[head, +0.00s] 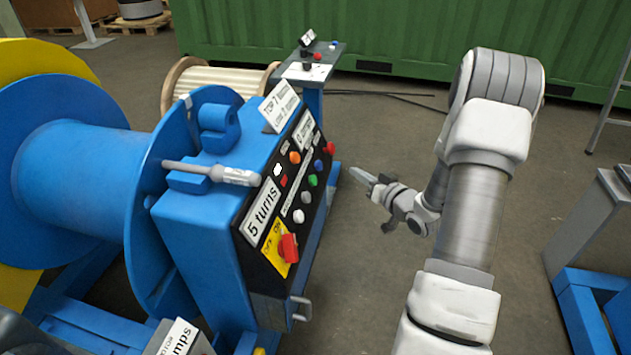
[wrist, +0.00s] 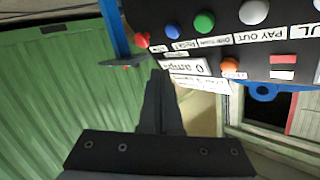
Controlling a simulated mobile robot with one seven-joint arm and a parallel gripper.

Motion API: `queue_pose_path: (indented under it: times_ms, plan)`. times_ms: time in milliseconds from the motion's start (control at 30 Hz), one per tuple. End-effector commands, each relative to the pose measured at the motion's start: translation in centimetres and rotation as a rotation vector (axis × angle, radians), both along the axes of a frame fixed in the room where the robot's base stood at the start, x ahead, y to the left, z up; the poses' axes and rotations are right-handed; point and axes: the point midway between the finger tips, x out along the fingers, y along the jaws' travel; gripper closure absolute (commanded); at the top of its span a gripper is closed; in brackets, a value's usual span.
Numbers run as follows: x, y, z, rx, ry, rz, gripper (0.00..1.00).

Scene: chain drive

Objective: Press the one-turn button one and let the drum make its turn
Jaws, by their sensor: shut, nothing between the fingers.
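The control panel (head: 300,195) is on the blue housing beside the drum. The green button (head: 313,181) is in its row of buttons and also shows near the top of the wrist view (wrist: 204,21). The upside-down label by it (wrist: 210,42) seems to read ONE TURN, but is small. The blue drum (head: 75,175) stands at the left; whether it turns cannot be told. My gripper (head: 354,173) is shut and empty, to the right of the panel and apart from it. Its fingers show in the wrist view (wrist: 160,75), pointing towards the panel's end.
Close to the green button are a blue button (head: 322,166), a red button (head: 330,148) and a white button (head: 306,197). A red switch on a yellow plate (head: 288,248) is lower down. A small stand (head: 322,72) is behind.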

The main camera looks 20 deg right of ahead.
Motion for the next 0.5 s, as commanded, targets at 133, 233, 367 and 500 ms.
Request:
queue_pose_path:
  times_ms: [133,233,367,500]
  plan:
    - [0.0,0.0,0.0,-0.001,0.000,0.000,1.00]
    - [0.1,0.2,-0.1,-0.002,0.001,0.001,1.00]
    - [0.6,1.0,-0.7,-0.002,0.000,0.002,1.00]
    - [1.6,2.4,-1.6,0.000,0.000,0.003,1.00]
